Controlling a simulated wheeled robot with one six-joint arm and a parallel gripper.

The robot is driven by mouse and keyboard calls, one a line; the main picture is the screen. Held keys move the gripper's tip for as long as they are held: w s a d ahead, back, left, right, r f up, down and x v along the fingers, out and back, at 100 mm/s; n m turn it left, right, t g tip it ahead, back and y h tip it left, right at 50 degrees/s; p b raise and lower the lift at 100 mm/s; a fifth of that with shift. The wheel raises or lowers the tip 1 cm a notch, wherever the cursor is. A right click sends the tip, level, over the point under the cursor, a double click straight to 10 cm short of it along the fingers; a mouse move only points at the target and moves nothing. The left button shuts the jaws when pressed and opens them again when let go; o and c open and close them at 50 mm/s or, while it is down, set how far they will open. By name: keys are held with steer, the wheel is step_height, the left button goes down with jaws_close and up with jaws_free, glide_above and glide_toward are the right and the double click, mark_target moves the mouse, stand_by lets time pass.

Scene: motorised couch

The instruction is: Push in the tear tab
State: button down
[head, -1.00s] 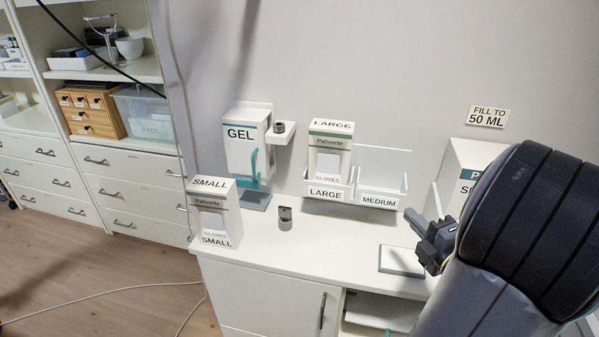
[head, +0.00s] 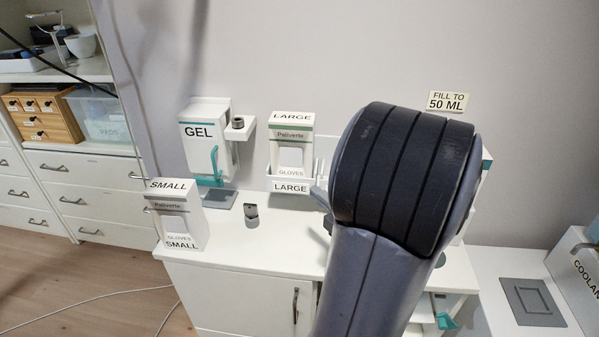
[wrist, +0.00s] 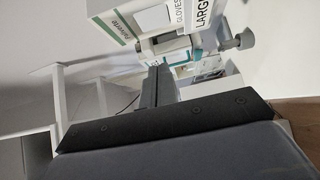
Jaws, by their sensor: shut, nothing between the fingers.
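The LARGE glove box (head: 292,135) stands upright in its wall holder in the head view. Its pale front panel, which looks like the tear tab (head: 291,158), shows no visible opening. The box also shows sideways at the top of the wrist view (wrist: 125,28). The SMALL glove box (head: 178,212) stands on the counter at left, with a similar pale panel. My gripper (wrist: 158,72) is shut and empty, its fingers pointing toward the LARGE box's side of the scene. I cannot tell whether it touches the box. In the head view my arm hides most of the gripper.
The gel dispenser (head: 208,140) hangs left of the LARGE box. My arm hides the MEDIUM holder. A grey pad (head: 533,302) lies on the lower surface at right.

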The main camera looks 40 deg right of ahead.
steer(key=p, duration=0.1)
glide_toward(294, 157)
steer(key=w+a, duration=0.4)
steer(key=w, duration=0.1)
steer(key=shift+w+d+f+p, duration=0.1)
steer(key=shift+w+d+p, duration=0.2)
steer(key=shift+w+d, duration=0.4)
steer(key=shift+w+d+f+p, duration=0.1)
steer(key=shift+w+d+p, duration=0.3)
steer(key=shift+d, duration=0.5)
steer(key=shift+w+d+r, duration=0.1)
steer(key=shift+w+d, duration=0.6)
steer(key=shift+d, duration=0.05)
steer(key=shift+r, duration=0.1)
